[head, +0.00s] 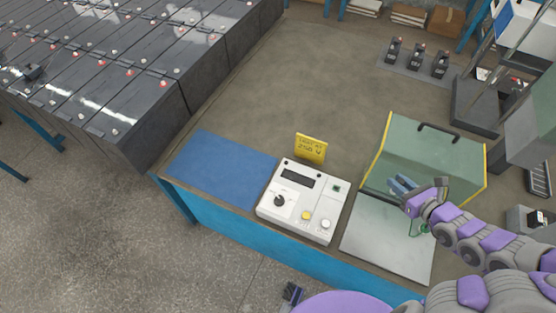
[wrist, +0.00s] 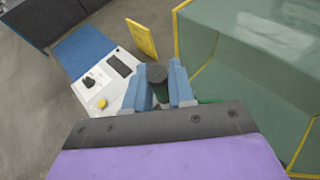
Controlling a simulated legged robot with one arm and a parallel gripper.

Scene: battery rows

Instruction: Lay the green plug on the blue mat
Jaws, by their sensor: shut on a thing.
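The green plug (wrist: 157,76) shows in the wrist view as a dark, greenish cylinder between my two blue fingertips. My gripper (head: 403,186) is shut on it; it also shows in the wrist view (wrist: 161,88). In the head view the fingers hide most of the plug. A green cord (head: 424,229) shows below my wrist, and a bit of it lies right of the fingers in the wrist view. The blue mat (head: 222,168) lies flat and empty at the bench's left front corner, well left of my gripper. It also shows at upper left in the wrist view (wrist: 90,50).
A white tester (head: 303,200) with knob and buttons stands between mat and gripper, with an upright yellow sign (head: 311,148) behind it. A clear green-tinted box (head: 425,150) with yellow edges stands behind my gripper, above a pale plate (head: 385,240). Battery rows (head: 95,75) stand left.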

